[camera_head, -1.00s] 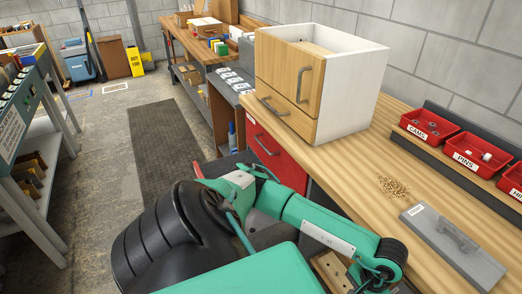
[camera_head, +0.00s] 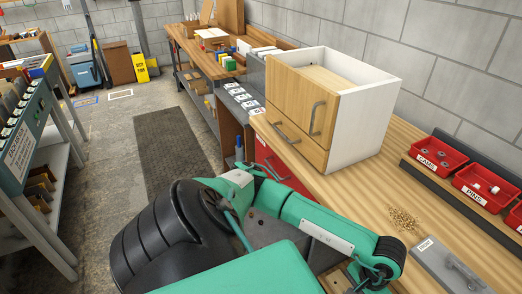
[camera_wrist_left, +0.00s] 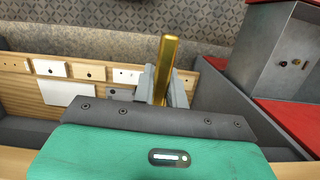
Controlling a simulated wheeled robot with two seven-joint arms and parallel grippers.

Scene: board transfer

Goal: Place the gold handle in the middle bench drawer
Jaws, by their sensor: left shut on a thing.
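The gold handle (camera_wrist_left: 167,70) is a slim golden bar standing up between the fingers of my left gripper (camera_wrist_left: 163,88) in the left wrist view. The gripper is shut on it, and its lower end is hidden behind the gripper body. In the head view, a red drawer front (camera_head: 283,168) shows under the wooden bench top (camera_head: 372,190), partly hidden by my green arm. I cannot tell from this view whether that drawer is open. Neither the gold handle nor a gripper shows in the head view. My right gripper is out of view.
A wooden-fronted cabinet (camera_head: 330,105) stands on the bench. Red bins (camera_head: 437,155), a grey plate with a handle (camera_head: 450,268) and loose bits (camera_head: 403,219) lie on its right. In the wrist view, a wooden strip (camera_wrist_left: 50,84) and a grey metal box (camera_wrist_left: 278,55) flank the gripper.

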